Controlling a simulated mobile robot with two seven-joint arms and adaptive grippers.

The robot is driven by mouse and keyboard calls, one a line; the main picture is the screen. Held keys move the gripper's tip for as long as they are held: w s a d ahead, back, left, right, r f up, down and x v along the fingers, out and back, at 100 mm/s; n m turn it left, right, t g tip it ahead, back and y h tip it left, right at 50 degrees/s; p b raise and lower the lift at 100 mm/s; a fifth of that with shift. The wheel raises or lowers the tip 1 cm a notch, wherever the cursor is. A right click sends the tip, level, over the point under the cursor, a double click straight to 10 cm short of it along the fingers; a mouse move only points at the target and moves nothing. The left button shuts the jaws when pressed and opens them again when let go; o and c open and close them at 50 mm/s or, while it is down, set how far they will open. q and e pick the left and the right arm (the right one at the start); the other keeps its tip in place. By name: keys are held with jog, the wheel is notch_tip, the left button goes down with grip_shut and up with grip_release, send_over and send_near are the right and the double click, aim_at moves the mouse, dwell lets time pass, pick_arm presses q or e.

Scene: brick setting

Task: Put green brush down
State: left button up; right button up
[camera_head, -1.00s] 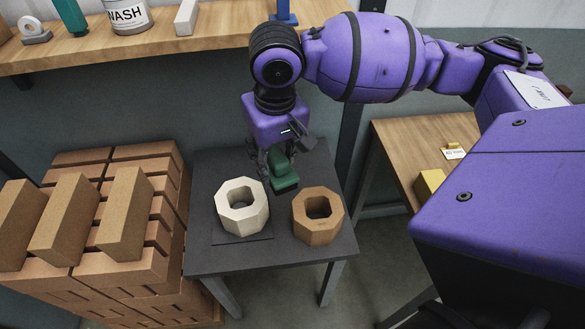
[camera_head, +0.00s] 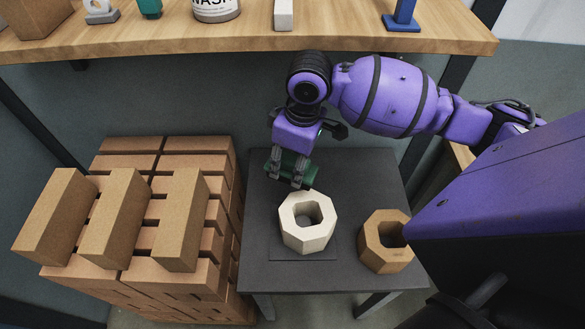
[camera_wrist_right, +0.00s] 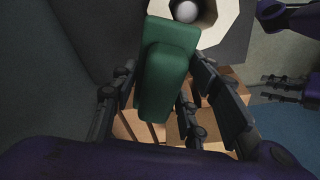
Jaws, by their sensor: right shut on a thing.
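The green brush (camera_head: 301,172) is in my right gripper (camera_head: 286,182), behind the white octagonal ring (camera_head: 296,235). The fingers are shut on it and cover part of it. In the right wrist view the brush (camera_wrist_right: 166,70) lies between the fingers, its far end by the white ring (camera_wrist_right: 225,22). I cannot tell whether it touches the dark table (camera_head: 375,180). Dark finger-like parts (camera_wrist_right: 285,88), probably my left gripper, show at the right of the wrist view; their opening is unclear.
The white ring stands on a thin dark pad (camera_head: 275,253). A brown octagonal ring (camera_head: 383,250) stands to its right. Stacked bricks (camera_head: 160,270) stand left of the table. A wooden shelf (camera_head: 340,36) runs above. The table's back right is clear.

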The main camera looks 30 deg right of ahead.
jog(key=f+n, duration=0.1)
jog(key=d+f+n, duration=0.2)
jog(key=f, duration=0.1)
jog(key=shift+d, duration=0.25)
jog(key=shift+n, duration=0.7)
jog(key=w+d+f, duration=0.1)
jog(key=w+f, duration=0.2)
jog(key=w, duration=0.1)
jog(key=w+d+f+b, duration=0.1)
jog(key=w+d+f, duration=0.1)
jog(key=w+f, duration=0.1)
jog(key=w+d+f+b, duration=0.1)
jog(key=w+f, duration=0.3)
jog(key=w, duration=0.1)
jog(key=shift+w+d, duration=0.2)
jog(key=shift+d, duration=0.1)
jog(key=shift+w+d+f, duration=0.1)
jog(key=shift+w+f, duration=0.25)
jog(key=shift+f, duration=0.05)
notch_tip(320, 180, down, 3)
jog(key=shift+w+d+f+b, duration=0.1)
jog(key=shift+w+f+b, duration=0.05)
jog(key=shift+b, duration=0.2)
